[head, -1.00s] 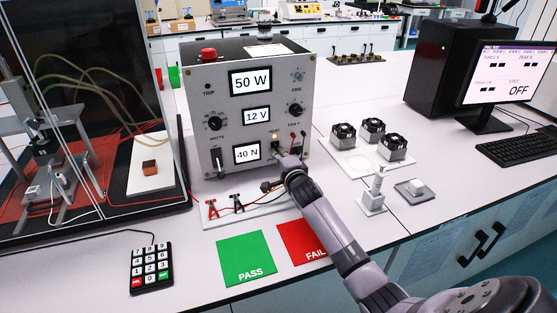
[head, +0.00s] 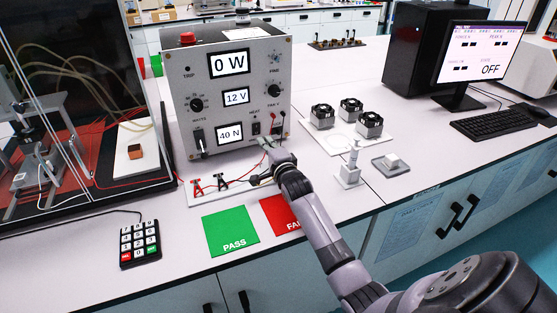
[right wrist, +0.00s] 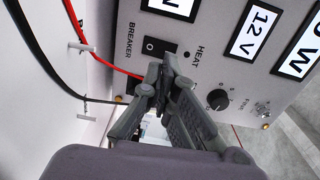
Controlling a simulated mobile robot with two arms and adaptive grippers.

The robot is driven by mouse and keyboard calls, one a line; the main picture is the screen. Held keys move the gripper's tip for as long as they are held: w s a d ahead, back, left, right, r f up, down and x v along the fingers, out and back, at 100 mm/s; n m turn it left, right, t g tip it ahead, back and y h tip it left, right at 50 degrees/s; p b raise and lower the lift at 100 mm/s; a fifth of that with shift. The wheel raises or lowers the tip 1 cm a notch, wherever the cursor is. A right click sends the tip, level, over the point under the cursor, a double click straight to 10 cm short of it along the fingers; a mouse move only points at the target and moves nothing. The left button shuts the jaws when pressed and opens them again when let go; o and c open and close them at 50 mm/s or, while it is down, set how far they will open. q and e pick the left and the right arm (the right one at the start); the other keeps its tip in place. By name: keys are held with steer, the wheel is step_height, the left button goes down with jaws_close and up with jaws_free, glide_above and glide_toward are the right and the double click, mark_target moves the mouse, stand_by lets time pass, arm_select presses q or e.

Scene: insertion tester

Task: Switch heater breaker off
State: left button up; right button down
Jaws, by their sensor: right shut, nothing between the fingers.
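The grey power supply box (head: 232,90) shows 0 W, 12 V and 40 N. Its heater breaker (head: 256,128) is a small black rocker low on the front panel, under a dark HEAT lamp. In the right wrist view the breaker (right wrist: 160,47) shows clearly beside its BREAKER label, just beyond my fingertips. My right gripper (head: 265,146) is shut and empty, a little below and in front of the breaker. It also fills the middle of the right wrist view (right wrist: 169,68). Whether the tips touch the panel I cannot tell. My left gripper is out of view.
Red and black clip leads (head: 197,187) lie on a white board in front of the box, close to my right gripper. Green PASS (head: 231,230) and red FAIL (head: 279,212) mats lie before it. A clear enclosure (head: 75,100) stands left; fans (head: 350,108) sit right.

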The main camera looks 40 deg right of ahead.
steer(key=shift+s+a+f, duration=0.2)
steer(key=shift+s+f, duration=0.35)
steer(key=shift+s, duration=0.2)
steer(key=v, duration=0.4)
steer(key=shift+s+r, duration=0.25)
steer(key=shift+s+a, duration=0.15)
steer(key=shift+s, duration=0.25)
steer(key=shift+s+f, duration=0.1)
steer(key=shift+s, duration=0.1)
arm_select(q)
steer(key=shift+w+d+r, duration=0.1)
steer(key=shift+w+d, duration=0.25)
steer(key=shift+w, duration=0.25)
